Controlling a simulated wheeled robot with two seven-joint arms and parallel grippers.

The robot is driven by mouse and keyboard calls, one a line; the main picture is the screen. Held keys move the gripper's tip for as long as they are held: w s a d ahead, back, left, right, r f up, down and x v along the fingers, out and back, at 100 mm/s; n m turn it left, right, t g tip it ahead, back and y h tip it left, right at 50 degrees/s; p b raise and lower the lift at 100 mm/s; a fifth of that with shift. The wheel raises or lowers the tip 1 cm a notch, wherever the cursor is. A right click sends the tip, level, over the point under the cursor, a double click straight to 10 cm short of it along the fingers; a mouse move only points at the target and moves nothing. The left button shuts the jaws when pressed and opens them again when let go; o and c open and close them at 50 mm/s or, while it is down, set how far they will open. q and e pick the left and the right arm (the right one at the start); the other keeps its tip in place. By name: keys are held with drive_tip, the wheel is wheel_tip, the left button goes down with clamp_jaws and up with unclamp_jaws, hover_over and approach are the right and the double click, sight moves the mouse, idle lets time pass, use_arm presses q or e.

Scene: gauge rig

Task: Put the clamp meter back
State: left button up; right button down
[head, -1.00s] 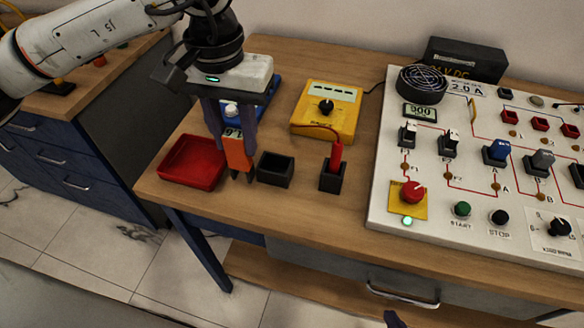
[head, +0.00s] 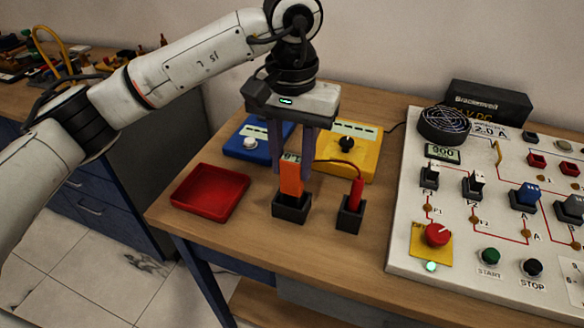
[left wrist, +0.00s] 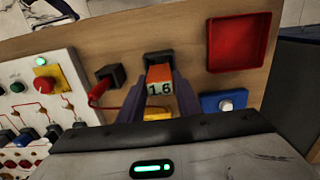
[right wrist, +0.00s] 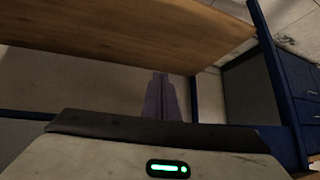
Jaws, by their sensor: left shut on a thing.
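The orange clamp meter (head: 291,180), its small display reading 1.6, is upright between the fingers of my left gripper (head: 295,170). That gripper is shut on it; the meter also shows in the left wrist view (left wrist: 160,78). Its lower end is at the mouth of the open black holder (head: 291,210), which shows behind it in the left wrist view (left wrist: 158,57). I cannot tell how deep it sits in the holder. My right gripper (right wrist: 161,78) is shut and empty beside the table, below its top.
A red tray (head: 207,193) is left of the holder. A second black holder (head: 349,216) with a red probe (head: 357,191) is close on the right. Blue (head: 247,146) and yellow (head: 361,150) meters stand behind. The white panel (head: 460,255) fills the right side.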

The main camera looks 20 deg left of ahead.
use_arm(q)
wheel_tip(320, 180, down, 2)
drive_tip(key=shift+f, duration=0.1)
drive_tip(key=shift+f, duration=0.2)
drive_tip(key=o, duration=1.2)
drive_tip(key=shift+r, duration=0.1)
drive_tip(key=shift+c, duration=0.2)
